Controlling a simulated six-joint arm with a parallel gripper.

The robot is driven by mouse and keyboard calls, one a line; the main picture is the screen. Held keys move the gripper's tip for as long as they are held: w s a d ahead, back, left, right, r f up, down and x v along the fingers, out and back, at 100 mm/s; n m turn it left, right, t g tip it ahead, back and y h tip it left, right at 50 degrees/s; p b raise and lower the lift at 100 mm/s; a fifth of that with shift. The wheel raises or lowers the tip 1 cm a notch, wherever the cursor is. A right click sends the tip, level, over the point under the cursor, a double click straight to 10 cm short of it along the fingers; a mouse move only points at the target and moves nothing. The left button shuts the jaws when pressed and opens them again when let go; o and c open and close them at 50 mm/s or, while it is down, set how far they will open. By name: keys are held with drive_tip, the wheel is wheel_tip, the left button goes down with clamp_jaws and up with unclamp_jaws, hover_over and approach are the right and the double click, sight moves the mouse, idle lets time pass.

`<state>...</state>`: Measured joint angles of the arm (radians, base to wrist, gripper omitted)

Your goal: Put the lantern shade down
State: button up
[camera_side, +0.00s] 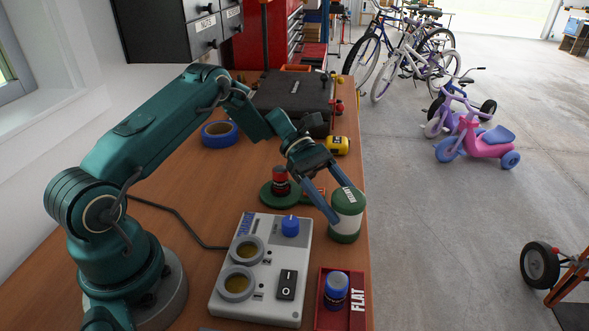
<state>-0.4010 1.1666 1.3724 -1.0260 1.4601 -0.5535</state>
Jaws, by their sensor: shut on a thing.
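The lantern shade (348,225) looks like a small white cylinder with a green top and a green bottom band. My gripper (343,204) is shut on it, with one finger across its near left side and the other at its top. The shade is roughly upright near the right edge of the wooden bench (190,195). I cannot tell whether its bottom touches the bench. To its left is a round green base with a red and dark piece (280,182) standing on it.
A grey control box (262,270) with a blue knob stands in front. Beside it is a red tray (360,310) marked FLAT with a blue-capped jar (336,290). A yellow item (337,145), blue tape roll (219,133) and dark case (295,95) are behind.

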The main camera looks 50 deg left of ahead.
drive_tip(key=o, duration=1.4)
drive_tip(key=shift+f, duration=0.1)
drive_tip(key=shift+o, duration=0.2)
